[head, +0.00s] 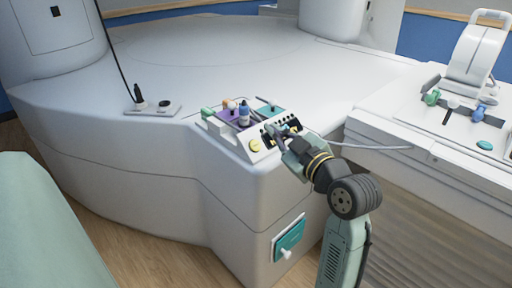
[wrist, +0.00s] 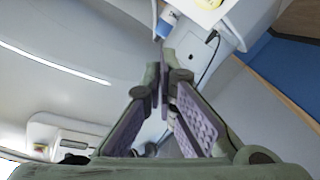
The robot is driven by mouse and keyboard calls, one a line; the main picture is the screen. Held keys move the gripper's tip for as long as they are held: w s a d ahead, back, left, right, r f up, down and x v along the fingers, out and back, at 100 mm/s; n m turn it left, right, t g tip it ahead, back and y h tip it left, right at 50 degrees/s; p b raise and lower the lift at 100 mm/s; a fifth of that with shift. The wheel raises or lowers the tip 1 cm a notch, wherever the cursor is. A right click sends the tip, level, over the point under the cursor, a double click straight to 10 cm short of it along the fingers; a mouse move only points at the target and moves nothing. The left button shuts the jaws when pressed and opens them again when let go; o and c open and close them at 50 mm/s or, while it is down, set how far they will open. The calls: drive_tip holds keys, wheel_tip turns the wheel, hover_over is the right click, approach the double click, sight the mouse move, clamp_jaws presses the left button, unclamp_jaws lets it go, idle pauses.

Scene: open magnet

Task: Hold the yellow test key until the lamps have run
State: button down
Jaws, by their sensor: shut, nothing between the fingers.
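The yellow key (head: 255,145) is a round yellow button on the sloped front of a small white control box (head: 243,150) at the corner of the large white machine. A dark strip (head: 296,128) with small lights lies to its right on the same box; I cannot tell which lamps are lit. My gripper (head: 272,130) is over the box, just to the right of the yellow key and seemingly apart from it. In the wrist view my gripper (wrist: 164,62) shows its purple-padded fingers closed together at the tips, with nothing between them.
A teal-fronted panel (head: 289,240) is on the machine's side below. A white table (head: 440,140) with coloured knobs stands at right. A grey cable (head: 375,146) runs between them.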

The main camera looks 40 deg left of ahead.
sight(255, 146)
drive_tip(key=shift+w+a+f+b, duration=0.15)
drive_tip(key=shift+a+f+b, duration=1.3)
drive_tip(key=shift+a+f, duration=0.95)
drive_tip(key=shift+f, duration=0.15)
drive_tip(key=shift+a+f+b, duration=0.2)
drive_tip(key=shift+a+b, duration=0.05)
drive_tip(key=shift+b, duration=0.05)
drive_tip(key=shift+a+f+b, duration=0.3)
drive_tip(key=shift+f, duration=0.05)
idle(1.4)
idle(2.8)
drive_tip(key=shift+d+r+p, duration=0.3)
drive_tip(key=shift+d+r, duration=0.3)
drive_tip(key=shift+r, duration=0.05)
